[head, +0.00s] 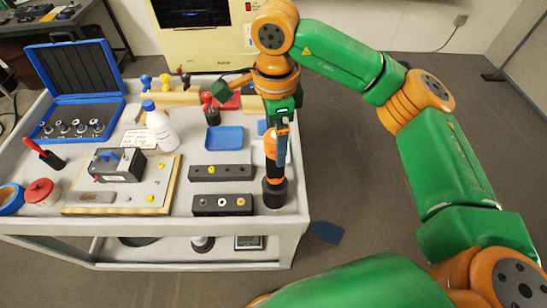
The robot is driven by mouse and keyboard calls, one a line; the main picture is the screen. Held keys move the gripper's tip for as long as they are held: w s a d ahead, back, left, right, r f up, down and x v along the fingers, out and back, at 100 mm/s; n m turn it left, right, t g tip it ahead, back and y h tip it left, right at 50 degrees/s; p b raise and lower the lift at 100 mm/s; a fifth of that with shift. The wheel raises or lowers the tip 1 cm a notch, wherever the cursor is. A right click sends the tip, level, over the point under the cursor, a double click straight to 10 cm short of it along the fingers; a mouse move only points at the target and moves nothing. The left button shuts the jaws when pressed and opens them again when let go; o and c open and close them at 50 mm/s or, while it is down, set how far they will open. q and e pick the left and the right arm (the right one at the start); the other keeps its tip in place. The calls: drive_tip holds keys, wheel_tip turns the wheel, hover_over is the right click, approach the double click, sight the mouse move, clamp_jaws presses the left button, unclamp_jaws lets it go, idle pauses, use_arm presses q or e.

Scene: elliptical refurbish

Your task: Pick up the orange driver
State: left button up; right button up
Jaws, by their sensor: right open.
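The orange driver (270,171) stands upright at the right front of the white cart top, with a dark lower part. My right gripper (277,150) points down from above and reaches the driver's upper part, with a blue finger along its right side. The right jaws are open, and the other finger is hard to make out. I cannot tell whether the fingers touch the driver. My left gripper is not in view.
Black blocks with holes (222,205) sit left of the driver, with a blue tray (224,139) behind them. A white bottle (160,128), a wooden board (140,197) and an open blue case (78,85) stand further left. The cart's right edge (300,190) is close by.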

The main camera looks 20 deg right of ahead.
wheel_tip(320, 180, down, 2)
drive_tip(key=shift+w+f, duration=0.1)
drive_tip(key=shift+f, duration=0.1)
drive_tip(key=shift+d+f, duration=0.1)
drive_tip(key=shift+f, duration=0.1)
clamp_jaws()
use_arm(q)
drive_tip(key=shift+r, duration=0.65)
use_arm(e)
drive_tip(key=shift+r, duration=0.3)
wheel_tip(320, 180, up, 10)
drive_tip(key=shift+f+b, duration=0.25)
drive_tip(key=shift+b, duration=0.15)
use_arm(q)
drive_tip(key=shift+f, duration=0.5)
